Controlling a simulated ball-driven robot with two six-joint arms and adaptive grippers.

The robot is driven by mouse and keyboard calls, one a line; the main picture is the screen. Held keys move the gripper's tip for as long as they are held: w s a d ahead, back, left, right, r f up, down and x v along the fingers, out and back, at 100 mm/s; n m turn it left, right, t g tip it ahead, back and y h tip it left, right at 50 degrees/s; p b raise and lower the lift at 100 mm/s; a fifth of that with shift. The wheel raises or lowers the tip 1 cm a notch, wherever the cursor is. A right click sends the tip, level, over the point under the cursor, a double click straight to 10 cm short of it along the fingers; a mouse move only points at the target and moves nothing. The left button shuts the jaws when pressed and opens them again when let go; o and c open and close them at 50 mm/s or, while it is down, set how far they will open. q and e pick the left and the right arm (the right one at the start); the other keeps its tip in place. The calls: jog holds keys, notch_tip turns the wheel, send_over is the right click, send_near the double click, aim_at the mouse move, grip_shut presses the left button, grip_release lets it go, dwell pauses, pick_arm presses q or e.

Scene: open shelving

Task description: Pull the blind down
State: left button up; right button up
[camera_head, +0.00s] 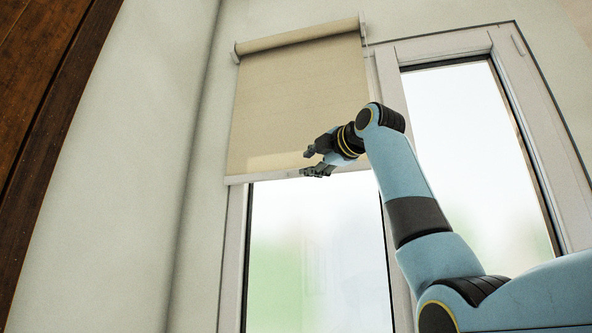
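The beige roller blind (290,100) hangs from a roller at the top of the left window pane. It covers the upper part of that pane. Its pale bottom bar (262,178) runs across the window, with bare glass below. My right gripper (308,163) is at the blind's lower edge, right of its middle. Its two fingers point left and stand apart, one above the other, with the lower one in front of the bottom bar. Nothing shows between the fingers. I cannot tell whether they touch the bar. My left gripper is not in view.
A second window pane (480,150) without a blind is on the right. A thin cord (364,32) hangs at the roller's right end. A plain wall (140,150) and a dark wooden panel (45,100) are on the left. The space before the left glass is clear.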

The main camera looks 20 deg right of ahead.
aim_at(296, 170)
jog(key=p+x, duration=0.3)
jog(key=x, duration=0.4)
jog(key=shift+w, duration=0.15)
grip_shut()
